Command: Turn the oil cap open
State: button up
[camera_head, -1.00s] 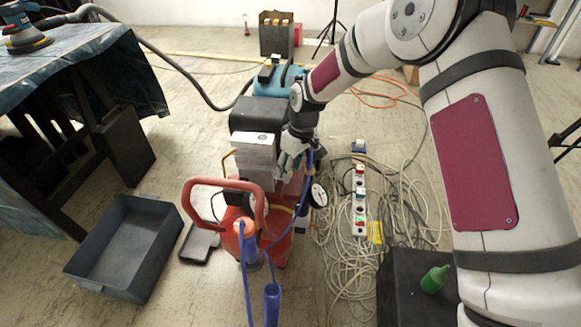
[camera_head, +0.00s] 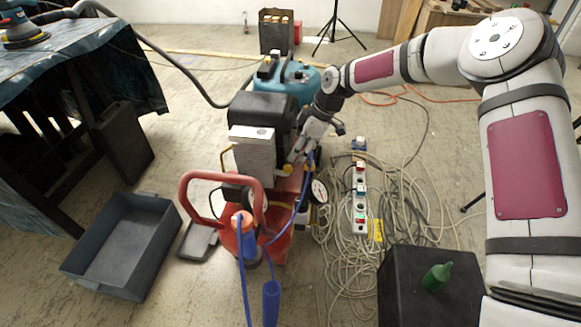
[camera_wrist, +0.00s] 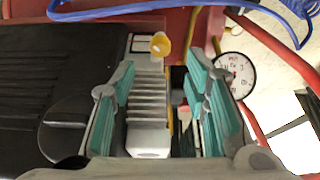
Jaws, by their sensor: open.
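A red compressor (camera_head: 285,205) with a black motor housing (camera_head: 262,112) stands on the floor in the middle of the head view. In the wrist view a small yellow cap (camera_wrist: 160,45), which looks like the oil cap, sits at the edge of the machine beside the black housing (camera_wrist: 65,85). My gripper (camera_wrist: 162,78) is open and empty. Its two teal-padded fingers stand to either side below the cap in the picture, and the cap shows beyond the gap between them.
A pressure gauge (camera_wrist: 234,72) and a blue hose (camera_wrist: 275,12) are near the right finger. A red handle (camera_head: 222,180) rises at the compressor's front. Cables (camera_head: 345,255) and a power strip (camera_head: 360,200) lie to the right. A grey bin (camera_head: 120,245) stands at left.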

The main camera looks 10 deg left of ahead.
aim_at(288, 166)
jog(key=b+x, duration=0.2)
jog(key=x, duration=0.5)
grip_shut()
